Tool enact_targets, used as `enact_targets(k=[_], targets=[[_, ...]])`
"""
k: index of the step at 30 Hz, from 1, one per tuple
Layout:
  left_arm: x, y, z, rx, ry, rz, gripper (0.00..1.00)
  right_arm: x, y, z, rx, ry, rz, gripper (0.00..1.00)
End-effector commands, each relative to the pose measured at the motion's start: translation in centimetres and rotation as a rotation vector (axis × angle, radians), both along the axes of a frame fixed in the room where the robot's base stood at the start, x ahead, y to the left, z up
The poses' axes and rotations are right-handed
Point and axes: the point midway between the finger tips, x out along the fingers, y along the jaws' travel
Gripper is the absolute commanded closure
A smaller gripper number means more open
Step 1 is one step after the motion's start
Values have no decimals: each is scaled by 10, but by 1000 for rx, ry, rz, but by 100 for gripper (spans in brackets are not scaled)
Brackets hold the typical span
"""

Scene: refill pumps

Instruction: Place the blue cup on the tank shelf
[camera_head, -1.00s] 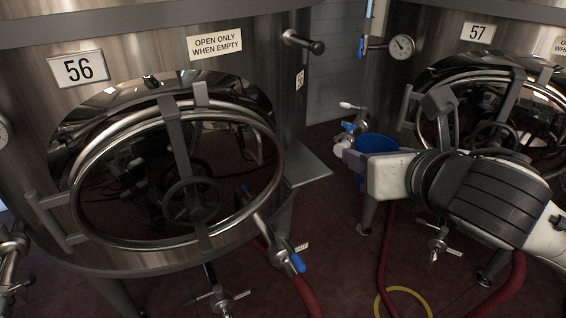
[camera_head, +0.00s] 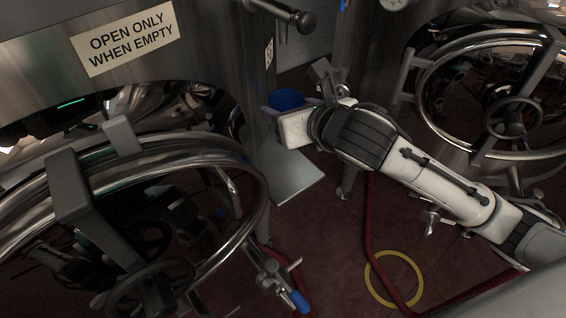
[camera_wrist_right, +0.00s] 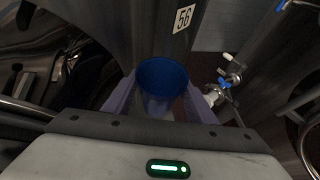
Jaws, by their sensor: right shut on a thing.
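The blue cup (camera_head: 287,98) is held upright by my right gripper (camera_head: 280,110), which is shut on it. In the right wrist view the open top of the blue cup (camera_wrist_right: 161,75) faces the camera, between the two purple fingers of my right gripper (camera_wrist_right: 160,98). The tank shelf (camera_head: 297,180) is a flat grey metal plate on the side of tank 56. In the head view the cup appears above this plate, apart from it. The lower part of the cup is mostly hidden by my gripper. My left gripper is not in view.
Tank 56's wall (camera_head: 215,70) stands close to the left of the cup, with a black-ended handle (camera_head: 300,20) above. Tank 57's round door (camera_head: 510,105) is at right. A red hose (camera_head: 370,230) and a yellow ring (camera_head: 394,279) lie on the floor.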

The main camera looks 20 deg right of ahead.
Motion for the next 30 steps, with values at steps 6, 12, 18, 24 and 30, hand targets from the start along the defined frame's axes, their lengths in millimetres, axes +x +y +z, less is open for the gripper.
enact_targets(k=[6,12,18,24,30], targets=[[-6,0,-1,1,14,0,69,5,6,-49,-10,4,21,73],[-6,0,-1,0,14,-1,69,6,6,-79,-11,-2,22,73],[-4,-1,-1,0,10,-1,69,5,6,-101,-11,2,22,73],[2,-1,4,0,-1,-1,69,5,6,-121,-11,-3,23,73],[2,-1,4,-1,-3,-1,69,6,6,-121,-12,-4,23,73]])
